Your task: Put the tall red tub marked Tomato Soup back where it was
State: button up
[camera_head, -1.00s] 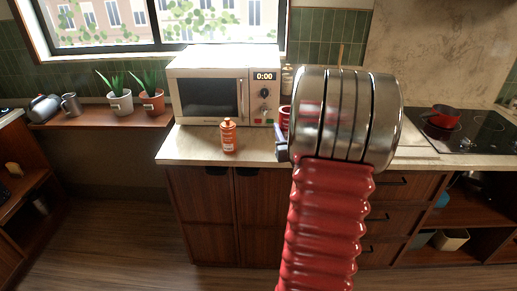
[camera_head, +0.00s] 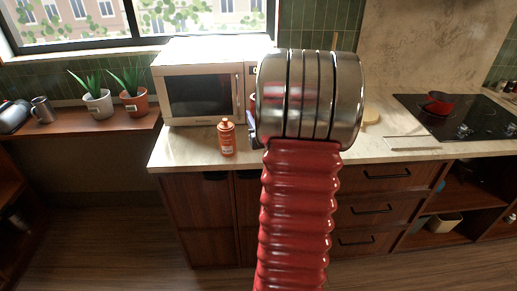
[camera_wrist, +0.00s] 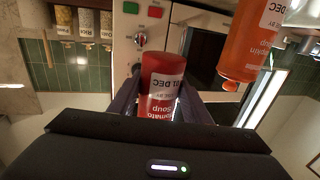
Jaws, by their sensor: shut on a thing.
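I cannot tell whether the tub touches the counter.
A white microwave (camera_head: 200,88) stands on the counter (camera_head: 185,148) behind the orange bottle. A hob with a red pot (camera_head: 437,103) is at the right. Potted plants (camera_head: 98,104) stand on a left shelf. In the wrist view, labelled jars (camera_wrist: 85,20) show at upper left.

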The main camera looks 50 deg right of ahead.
jog(key=shift+s+f, duration=0.1)
jog(key=shift+d+f, duration=0.1)
jog(key=shift+f, duration=2.7)
jog(key=shift+f, duration=0.1)
jog(key=shift+f, duration=2)
jog(key=shift+f, duration=0.1)
jog(key=o, duration=1.2)
jog(key=shift+s, duration=0.15)
jog(key=v, duration=1.1)
jog(key=shift+s+a, duration=0.25)
jog(key=shift+a, duration=0.05)
